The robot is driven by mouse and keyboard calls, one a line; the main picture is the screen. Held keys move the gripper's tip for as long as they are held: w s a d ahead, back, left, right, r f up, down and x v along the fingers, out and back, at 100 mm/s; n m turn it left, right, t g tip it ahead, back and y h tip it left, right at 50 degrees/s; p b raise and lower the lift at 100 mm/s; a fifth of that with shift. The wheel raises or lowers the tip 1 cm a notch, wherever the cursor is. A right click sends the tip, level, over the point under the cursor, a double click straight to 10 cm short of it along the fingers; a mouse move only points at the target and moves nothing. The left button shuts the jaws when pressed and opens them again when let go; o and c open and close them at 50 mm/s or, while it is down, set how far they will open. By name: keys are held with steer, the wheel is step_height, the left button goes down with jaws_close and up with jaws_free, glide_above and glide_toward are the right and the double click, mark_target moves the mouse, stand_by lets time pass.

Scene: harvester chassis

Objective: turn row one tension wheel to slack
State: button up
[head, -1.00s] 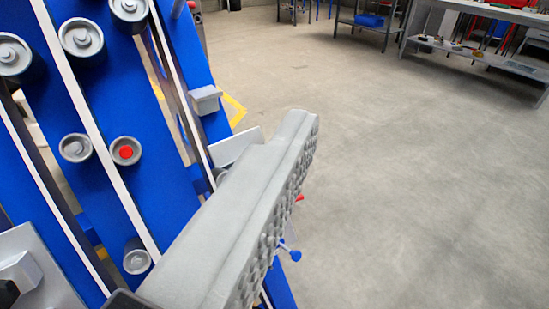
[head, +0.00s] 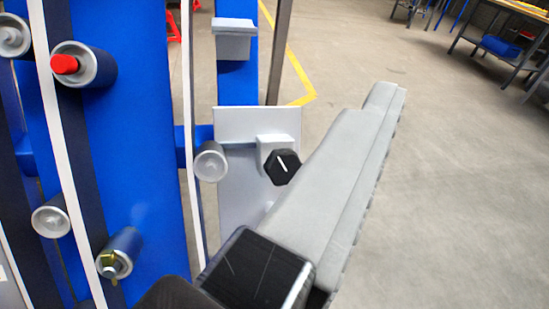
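A black faceted knob (head: 281,168) with a short white line across its face is the likely tension wheel. The line slants from upper left to lower right. The knob sits on a light grey block (head: 270,148) on a white plate (head: 238,120), and I see no row label. The knob's face is unobstructed.
Blue chassis panels (head: 125,150) carry white belts and several grey rollers, one with a red cap (head: 64,64). A roller (head: 210,162) stands left of the knob. A grey bracket (head: 233,42) is above the plate. Open concrete floor lies right; a workbench stands at upper right.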

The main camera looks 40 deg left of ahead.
steer(key=w+a+f+n+g+y, duration=0.25)
steer(key=w+f+y, duration=0.2)
steer(key=f, duration=0.75)
steer(key=g+y, duration=0.3)
steer(key=y, duration=0.2)
glide_toward(286, 170)
steer(key=shift+n, duration=0.25)
steer(key=x, duration=1.3)
steer(key=shift+s+d, duration=0.1)
steer(key=c, duration=1)
